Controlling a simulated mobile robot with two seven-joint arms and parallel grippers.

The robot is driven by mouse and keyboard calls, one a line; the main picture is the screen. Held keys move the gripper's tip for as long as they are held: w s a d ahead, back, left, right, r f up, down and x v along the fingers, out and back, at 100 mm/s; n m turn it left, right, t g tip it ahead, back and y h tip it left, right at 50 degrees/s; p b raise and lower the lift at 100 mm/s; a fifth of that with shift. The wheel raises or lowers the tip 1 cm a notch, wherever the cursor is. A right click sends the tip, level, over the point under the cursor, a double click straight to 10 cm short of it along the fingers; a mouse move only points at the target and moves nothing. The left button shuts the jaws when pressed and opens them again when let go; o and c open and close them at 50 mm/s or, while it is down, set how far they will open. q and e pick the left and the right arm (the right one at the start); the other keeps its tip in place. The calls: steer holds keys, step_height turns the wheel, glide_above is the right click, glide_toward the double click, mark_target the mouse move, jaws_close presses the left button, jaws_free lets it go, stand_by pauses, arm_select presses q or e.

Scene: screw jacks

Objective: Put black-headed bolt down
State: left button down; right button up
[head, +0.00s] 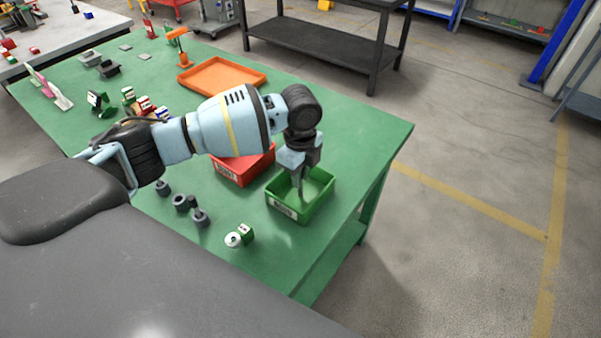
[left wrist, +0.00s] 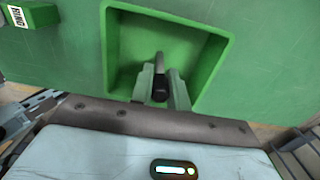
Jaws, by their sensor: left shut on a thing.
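My left gripper (head: 299,186) points down into the green bin (head: 312,212) near the table's right edge. Its fingers are at about the level of the bin's opening. In the left wrist view the gripper (left wrist: 161,78) is shut on the black-headed bolt (left wrist: 159,91), whose dark head faces the camera. The green bin (left wrist: 112,50) fills the background there, and its visible floor looks empty. In the head view the bolt is too hidden and small to make out. My right gripper is not in view.
A red bin (head: 256,168) stands beside the green bin, partly behind my arm. Several dark grey jack parts (head: 200,217) and a small green-white box (head: 246,231) are on the green table (head: 300,258). An orange tray (head: 250,77) lies farther back.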

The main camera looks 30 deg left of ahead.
arm_select(q)
steer(key=shift+f, duration=0.2)
steer(key=c, duration=1.4)
jaws_free()
steer(key=shift+o, duration=0.2)
step_height(320, 180, up, 12)
steer(key=shift+r+p, duration=0.25)
steer(key=shift+p, duration=0.2)
